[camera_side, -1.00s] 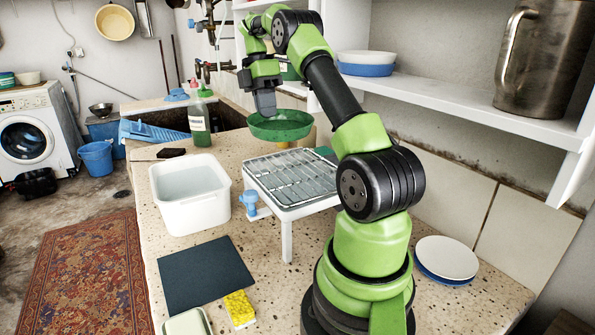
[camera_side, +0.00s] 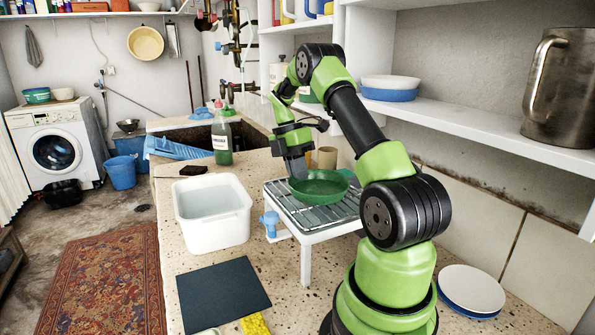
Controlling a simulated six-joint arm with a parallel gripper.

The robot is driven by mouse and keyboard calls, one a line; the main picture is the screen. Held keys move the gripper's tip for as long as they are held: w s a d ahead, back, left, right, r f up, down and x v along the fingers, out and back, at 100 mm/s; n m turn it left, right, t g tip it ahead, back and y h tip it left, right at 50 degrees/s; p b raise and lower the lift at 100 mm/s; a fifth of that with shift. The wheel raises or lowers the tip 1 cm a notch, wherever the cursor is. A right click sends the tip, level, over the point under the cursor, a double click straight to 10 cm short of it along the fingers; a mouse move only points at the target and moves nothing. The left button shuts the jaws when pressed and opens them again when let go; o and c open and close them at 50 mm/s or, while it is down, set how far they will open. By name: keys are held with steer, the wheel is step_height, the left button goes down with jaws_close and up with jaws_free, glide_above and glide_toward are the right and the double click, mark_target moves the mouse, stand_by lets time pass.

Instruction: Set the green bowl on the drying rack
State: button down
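The green bowl (camera_side: 322,192) is upright and looks level at the drying rack (camera_side: 286,204), over its back middle part. Its base seems to rest on the rack's bars, though a small gap underneath cannot be ruled out. My gripper (camera_side: 297,174) points down at the bowl's left rim and appears shut on it. The far finger is hidden, so the grip itself is only partly seen. The front of the rack's bars is bare.
A white tub (camera_side: 212,232) stands left of the rack, and a blue tap-like knob (camera_side: 270,222) is at the rack's left edge. A green bottle (camera_side: 222,142) and tan cups (camera_side: 327,158) stand behind. A dark mat (camera_side: 222,292) lies in front. The shelf (camera_side: 480,125) overhangs at right.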

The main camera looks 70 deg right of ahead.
steer(key=shift+f, duration=0.15)
steer(key=c, duration=1.4)
jaws_free()
steer(key=shift+o, duration=0.2)
